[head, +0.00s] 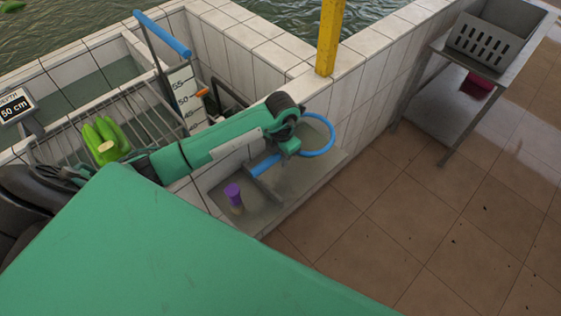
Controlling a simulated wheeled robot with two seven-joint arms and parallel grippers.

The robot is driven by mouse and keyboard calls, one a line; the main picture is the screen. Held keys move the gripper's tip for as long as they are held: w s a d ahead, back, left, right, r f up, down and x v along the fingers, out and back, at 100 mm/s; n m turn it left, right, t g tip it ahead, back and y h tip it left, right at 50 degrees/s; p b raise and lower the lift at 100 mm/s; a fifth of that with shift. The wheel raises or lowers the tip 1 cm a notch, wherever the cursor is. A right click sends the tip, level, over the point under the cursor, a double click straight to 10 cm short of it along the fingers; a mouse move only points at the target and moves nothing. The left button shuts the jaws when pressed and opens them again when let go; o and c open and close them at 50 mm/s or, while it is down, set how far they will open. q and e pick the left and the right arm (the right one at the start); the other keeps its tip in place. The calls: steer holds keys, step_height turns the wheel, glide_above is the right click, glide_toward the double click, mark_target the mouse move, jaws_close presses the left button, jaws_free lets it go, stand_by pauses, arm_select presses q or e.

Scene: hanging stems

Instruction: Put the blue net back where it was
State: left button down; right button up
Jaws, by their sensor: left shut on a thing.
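The blue net (318,152) shows as a blue hoop with a short blue bar to its left, over the grey ledge beside the tiled wall. My left arm comes in from the left, and its gripper (289,147) is shut on the blue net between the hoop and the bar. The fingertips are partly hidden by the wrist. Whether the net touches the ledge (293,190) I cannot tell. My right gripper is not in view.
A purple-topped cylinder (233,194) stands on the ledge near the net. A wire rack (60,138) holds a green object (106,139). A blue-topped pole (162,33) and a scale board (183,88) stand behind my arm. A yellow post (330,38) rises from the tiled wall.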

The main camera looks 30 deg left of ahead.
arm_select(q)
step_height(320, 180, down, 4)
steer(key=shift+f+p, duration=0.1)
steer(key=shift+p, duration=0.4)
steer(key=shift+f, duration=0.25)
steer(key=shift+f, duration=0.15)
steer(key=c, duration=1.2)
jaws_free()
